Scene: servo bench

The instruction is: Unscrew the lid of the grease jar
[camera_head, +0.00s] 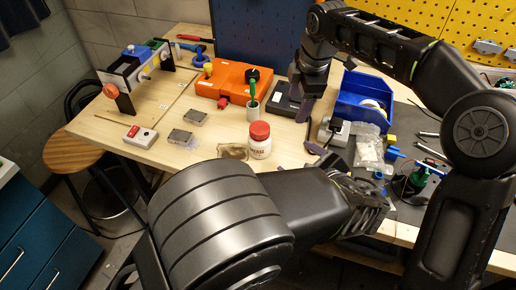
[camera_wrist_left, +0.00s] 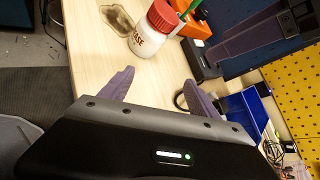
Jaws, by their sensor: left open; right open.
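The grease jar (camera_head: 260,148) is a white jar with a red lid (camera_head: 260,130). It stands upright on the wooden bench, with the lid on it. In the left wrist view the jar (camera_wrist_left: 146,40) and lid (camera_wrist_left: 163,16) lie ahead of my left gripper (camera_wrist_left: 160,92), whose purple fingers are apart with nothing between them. In the head view my left gripper (camera_head: 326,168) is right of and nearer than the jar, partly hidden by its own arm. My right gripper (camera_head: 303,98) is open, above and right of the jar, clear of it.
A brown patch (camera_head: 233,151) lies left of the jar. A white cup with a green-handled tool (camera_head: 253,110) stands behind it, near an orange case (camera_head: 228,83). A blue bin (camera_head: 355,105) and a clear bag (camera_head: 369,152) are to the right. Bare wood (camera_head: 205,155) shows to the left.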

